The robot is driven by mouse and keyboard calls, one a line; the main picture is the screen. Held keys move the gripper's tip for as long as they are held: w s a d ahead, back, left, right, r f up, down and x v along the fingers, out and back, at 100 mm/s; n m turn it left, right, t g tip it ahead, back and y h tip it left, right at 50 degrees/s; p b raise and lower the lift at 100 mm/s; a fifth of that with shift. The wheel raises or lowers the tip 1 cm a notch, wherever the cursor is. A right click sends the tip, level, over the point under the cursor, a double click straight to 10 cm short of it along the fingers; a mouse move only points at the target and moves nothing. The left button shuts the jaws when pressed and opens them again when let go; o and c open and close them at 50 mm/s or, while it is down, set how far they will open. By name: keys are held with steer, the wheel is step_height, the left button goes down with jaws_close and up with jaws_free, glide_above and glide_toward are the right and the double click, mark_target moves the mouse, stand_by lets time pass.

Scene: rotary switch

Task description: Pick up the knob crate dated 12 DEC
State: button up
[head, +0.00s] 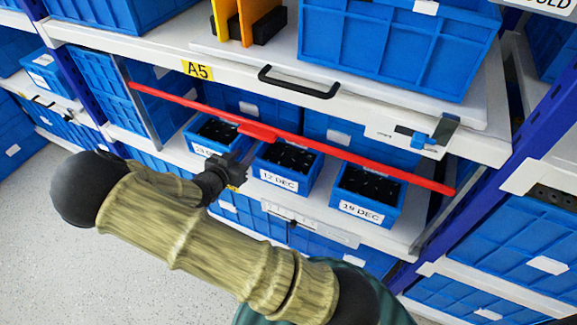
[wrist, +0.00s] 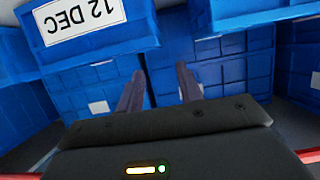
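The knob crate labelled 12 DEC (head: 291,182) is a small open blue bin with black knobs inside. It is the middle of three small crates on the shelf in the head view. In the wrist view its label appears upside down on the crate (wrist: 83,22) at top left. My gripper (head: 243,167) is at the left front of this crate, close to its label side; I cannot tell whether they touch. In the wrist view my gripper (wrist: 160,88) has its two dark fingers apart with nothing held between them.
A red bar (head: 345,155) runs across the shelf opening above the small crates. The 19 DEC crate (head: 368,192) stands to the right; another knob crate (head: 213,135) stands to the left, its label partly hidden. A shelf board with a black handle (head: 299,82) is above.

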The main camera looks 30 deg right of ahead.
mark_target(260, 144)
steer(key=b+x, duration=0.1)
steer(key=x, duration=0.4)
steer(key=shift+d, duration=0.1)
steer(key=b+x, duration=0.1)
steer(key=x, duration=0.3)
steer(key=shift+f, duration=0.25)
steer(key=shift+w+d+f, duration=0.1)
steer(key=shift+w+d, duration=0.2)
steer(key=shift+d, duration=0.1)
steer(key=shift+a, duration=0.1)
steer(key=shift+c, duration=0.3)
